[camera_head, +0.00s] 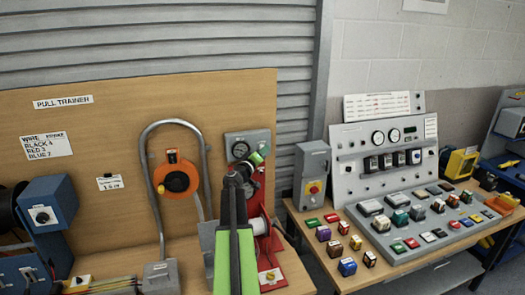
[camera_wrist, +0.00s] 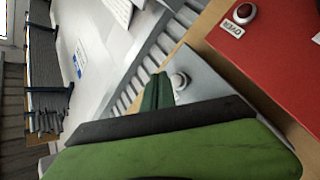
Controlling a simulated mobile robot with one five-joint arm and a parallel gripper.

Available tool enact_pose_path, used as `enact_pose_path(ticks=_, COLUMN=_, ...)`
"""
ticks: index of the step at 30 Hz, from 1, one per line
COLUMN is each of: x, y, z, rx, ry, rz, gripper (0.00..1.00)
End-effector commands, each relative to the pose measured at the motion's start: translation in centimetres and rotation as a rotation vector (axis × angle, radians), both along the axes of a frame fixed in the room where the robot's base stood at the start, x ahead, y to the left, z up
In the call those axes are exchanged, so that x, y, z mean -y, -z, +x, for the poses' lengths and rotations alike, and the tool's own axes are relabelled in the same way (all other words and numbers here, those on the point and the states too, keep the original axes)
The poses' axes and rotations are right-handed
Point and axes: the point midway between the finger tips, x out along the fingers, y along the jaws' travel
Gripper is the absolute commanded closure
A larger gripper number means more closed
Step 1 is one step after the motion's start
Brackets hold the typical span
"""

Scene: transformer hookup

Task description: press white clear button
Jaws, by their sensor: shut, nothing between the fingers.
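A pale round button (camera_wrist: 179,81) sits on a grey plate (camera_wrist: 202,84) in the wrist view. It looks like the white clear button, but I see no readable label beside it. My gripper (camera_wrist: 158,90) is shut and empty, with its green fingers just left of this button. I cannot tell whether they touch it. My green and dark arm hides part of that stand, and I cannot make out the button there.
A red panel (camera_wrist: 270,55) with a red button (camera_wrist: 244,12) lies right of my fingers. An orange reel (camera_head: 176,178) is on the wooden board left. A control console (camera_head: 385,165) with many blocks stands right.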

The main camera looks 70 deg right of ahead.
Motion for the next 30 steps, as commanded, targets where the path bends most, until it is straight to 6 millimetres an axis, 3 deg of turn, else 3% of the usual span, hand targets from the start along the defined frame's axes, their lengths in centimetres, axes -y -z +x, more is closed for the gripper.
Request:
enact_pose_path(ticks=6, x=-1.1, y=0.0, z=-0.9, rx=0.0, ry=0.0, rz=0.0, gripper=1.0)
enact_pose_path(ticks=19, x=-1.5, y=0.0, z=-1.3, rx=0.0, ry=0.001, rz=-0.001, gripper=1.0)
enact_pose_path(ticks=30, x=-4.3, y=0.0, z=-3.6, rx=0.0, ry=0.0, rz=0.0, gripper=1.0)
